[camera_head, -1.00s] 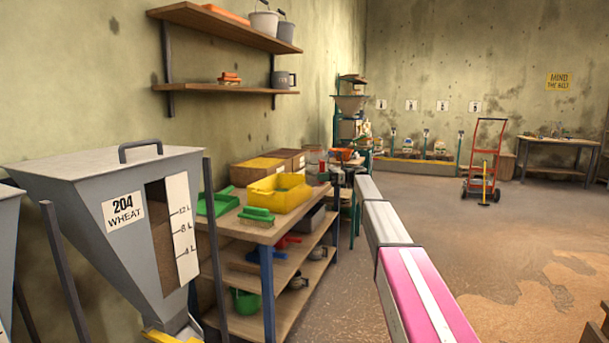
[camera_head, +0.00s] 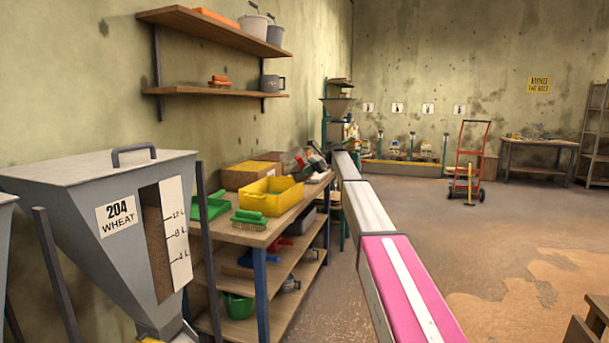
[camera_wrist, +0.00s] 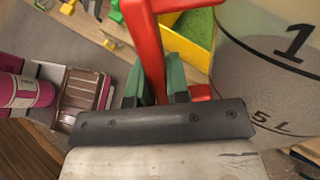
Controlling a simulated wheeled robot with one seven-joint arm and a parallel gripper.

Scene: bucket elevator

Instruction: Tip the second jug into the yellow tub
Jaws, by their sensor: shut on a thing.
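The yellow tub (camera_head: 270,199) stands on the workbench top in the head view. It also shows at the top of the wrist view (camera_wrist: 205,58), with green stuff inside. A clear jug (camera_head: 294,161) is just behind and right of the tub's far end, and it looks tilted. In the wrist view the jug's wall (camera_wrist: 285,75), marked "1" and "5 L", fills the right side, with greyish contents. My gripper (camera_wrist: 158,85) is shut on the jug's red handle (camera_wrist: 150,45). In the head view my gripper (camera_head: 318,158) is small and partly hidden by my arm.
A green brush (camera_head: 249,218) and green tray (camera_head: 209,206) lie left of the tub. Cardboard boxes (camera_head: 248,175) stand behind it. A grey wheat hopper (camera_head: 110,220) stands at left. Floor at right is open, with a red hand truck (camera_head: 468,160) beyond.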

